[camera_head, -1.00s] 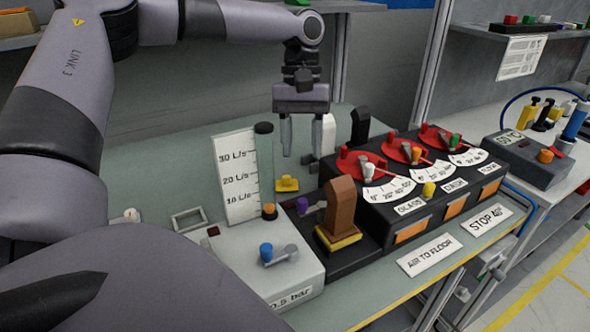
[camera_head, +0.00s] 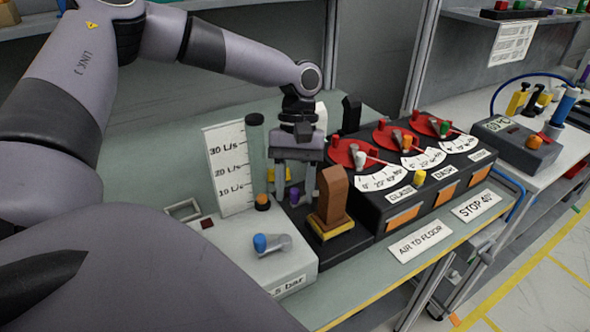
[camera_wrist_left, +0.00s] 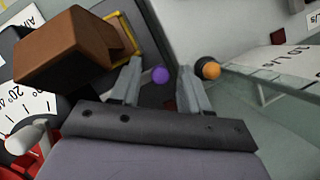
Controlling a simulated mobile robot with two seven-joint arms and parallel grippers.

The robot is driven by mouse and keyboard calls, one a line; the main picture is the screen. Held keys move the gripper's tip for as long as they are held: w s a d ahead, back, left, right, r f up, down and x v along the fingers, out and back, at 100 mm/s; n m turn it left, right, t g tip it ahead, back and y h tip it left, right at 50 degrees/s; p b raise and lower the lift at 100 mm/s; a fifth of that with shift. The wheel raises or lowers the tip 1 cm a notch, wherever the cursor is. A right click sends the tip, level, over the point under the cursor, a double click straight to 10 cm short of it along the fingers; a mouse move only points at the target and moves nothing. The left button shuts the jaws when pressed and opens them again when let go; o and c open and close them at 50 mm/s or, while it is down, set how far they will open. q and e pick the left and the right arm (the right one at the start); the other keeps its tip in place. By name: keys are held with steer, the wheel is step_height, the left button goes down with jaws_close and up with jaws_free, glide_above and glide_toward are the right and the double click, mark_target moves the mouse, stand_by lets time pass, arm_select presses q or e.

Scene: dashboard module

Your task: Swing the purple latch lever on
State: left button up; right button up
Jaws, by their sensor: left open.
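The purple latch lever shows as a small purple knob (camera_head: 294,195) on the dark base beside the brown block; its arm is mostly hidden by my gripper. In the left wrist view the purple knob (camera_wrist_left: 161,75) lies between the two fingers, near their tips. My left gripper (camera_head: 295,198) is open, pointing down around the knob. I cannot tell whether a finger touches it. My right gripper is not in view.
The brown block (camera_head: 333,200) on a yellow-edged foot stands close to the right of the gripper. The flow gauge (camera_head: 230,168) with its tube stands close on the left. A blue-knobbed lever (camera_head: 262,243) sits on the grey box in front. Red dials (camera_head: 352,153) are at right.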

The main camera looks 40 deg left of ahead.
arm_select(q)
jaws_close()
steer(key=shift+w+a, duration=0.1)
steer(key=m, duration=0.1)
steer(key=m+y, duration=0.1)
steer(key=m, duration=0.1)
steer(key=w+a+m, duration=0.1)
steer(key=shift+a+m+g+y, duration=0.1)
steer(key=shift+m+g+y, duration=0.2)
steer(key=shift+y, duration=0.1)
steer(key=m, duration=0.2)
steer(key=w+a+m+y, duration=0.1)
steer(key=m, duration=0.1)
steer(key=shift+w+m+y, duration=0.15)
steer(key=shift+m+y, duration=0.15)
steer(key=m, duration=0.1)
steer(key=w+m+y, duration=0.1)
steer(key=m, duration=0.2)
steer(key=shift+w+r+y, duration=0.1)
steer(key=shift+w+y, duration=0.15)
steer(key=shift+y, duration=0.05)
steer(key=shift+w+d+m+t+y, duration=0.1)
steer(key=shift+w+m+t+y, duration=0.25)
steer(key=shift+m, duration=0.85)
steer(key=shift+w+m+t+y, duration=0.25)
steer(key=shift+w+m+t, duration=0.15)
steer(key=shift+m, duration=0.8)
